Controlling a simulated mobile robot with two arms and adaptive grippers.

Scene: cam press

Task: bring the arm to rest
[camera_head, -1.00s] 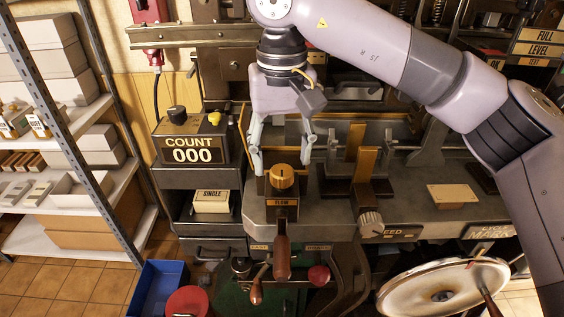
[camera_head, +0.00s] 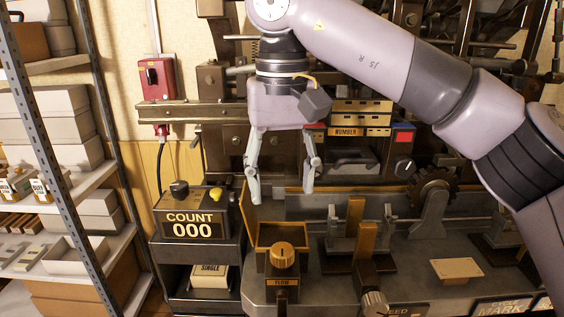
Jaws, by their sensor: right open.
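My right arm comes in from the right side of the head view and reaches across the top. Its gripper (camera_head: 281,196) hangs down with the two fingers apart and nothing between them. The fingertips show above the brass FLOW knob (camera_head: 285,256) and its small box, apart from it in the picture. My left gripper is not in view.
A press bench (camera_head: 420,285) fills the middle and right, with a gear (camera_head: 434,196) and a tan plate (camera_head: 456,269). A COUNT 000 box (camera_head: 191,222) stands to its left. A red switch box (camera_head: 157,80) is on the wall. Shelves (camera_head: 45,230) line the left.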

